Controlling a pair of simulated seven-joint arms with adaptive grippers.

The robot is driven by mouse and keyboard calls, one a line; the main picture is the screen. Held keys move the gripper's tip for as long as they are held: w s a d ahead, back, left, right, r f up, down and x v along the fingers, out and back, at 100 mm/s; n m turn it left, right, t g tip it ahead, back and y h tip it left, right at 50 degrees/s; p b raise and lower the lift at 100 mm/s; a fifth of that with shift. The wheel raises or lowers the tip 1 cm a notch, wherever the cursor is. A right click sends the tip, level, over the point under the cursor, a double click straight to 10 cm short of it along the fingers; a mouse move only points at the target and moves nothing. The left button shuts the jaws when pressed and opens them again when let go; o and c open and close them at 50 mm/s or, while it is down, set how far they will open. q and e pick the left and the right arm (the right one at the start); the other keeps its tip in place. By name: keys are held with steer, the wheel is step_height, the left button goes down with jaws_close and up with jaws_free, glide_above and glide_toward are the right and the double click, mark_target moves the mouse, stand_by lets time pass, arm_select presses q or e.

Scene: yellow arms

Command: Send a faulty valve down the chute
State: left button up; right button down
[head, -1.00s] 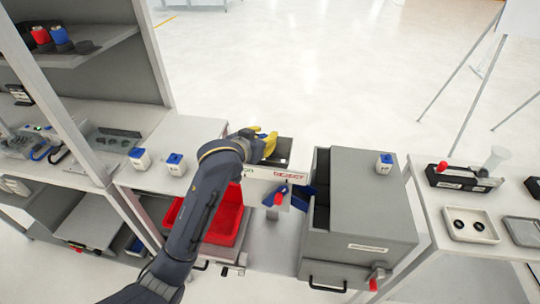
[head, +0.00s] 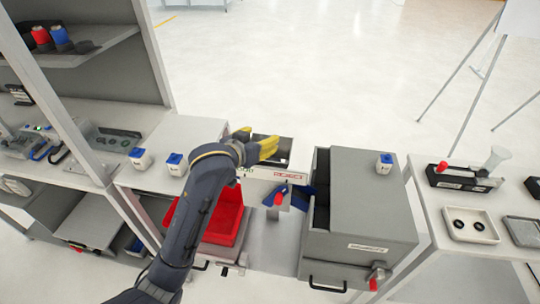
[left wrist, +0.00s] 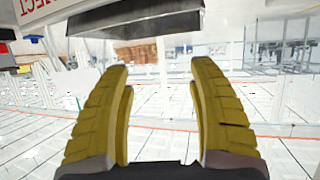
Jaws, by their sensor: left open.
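The chute (head: 285,150) is a dark open-topped box behind a white panel marked REJECT (head: 289,176), in the middle of the head view. My left gripper (head: 257,143) is at the left side of this opening, its yellow fingers spread. In the left wrist view the two fingers (left wrist: 160,115) are apart with nothing between them, and the chute box (left wrist: 140,22) shows beyond them at the top. Small white blocks with blue tops (head: 175,164) stand on the left bench; I cannot tell whether they are valves. No valve is recognisable at the chute. My right gripper is out of view.
A blue part with a red knob (head: 279,198) sits below the panel. A large grey cabinet (head: 372,195) stands to the right, with another white block (head: 384,163) on top.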

arm_select(q)
steer(key=v, duration=0.9)
steer(key=shift+s+a, duration=0.1)
steer(key=s+a+f+y, duration=0.35)
steer(key=a+f, duration=0.45)
steer(key=f, duration=0.3)
steer(key=s+a+f+m+g+y, duration=0.15)
steer(key=s+a+f+y, duration=0.25)
steer(key=s+a+f, duration=0.65)
steer(key=s+a+f+g+y, duration=0.3)
steer(key=s+a+f, duration=0.45)
steer(key=s, duration=0.55)
steer(key=s+d+f+g+h, duration=0.1)
steer(key=d+f+g, duration=0.15)
steer(key=f, duration=1.25)
steer(key=s+d+f+g+h, duration=0.1)
steer(key=d+f+h, duration=0.15)
steer(key=f, duration=1.15)
steer(key=s+f+n+g+h, duration=0.1)
steer(key=s+f+n+g, duration=0.1)
steer(key=s+f, duration=1.9)
steer(key=shift+s+d+f+n+g, duration=0.2)
steer(key=shift+s+f+n+g, duration=0.15)
steer(key=shift+s+n, duration=0.25)
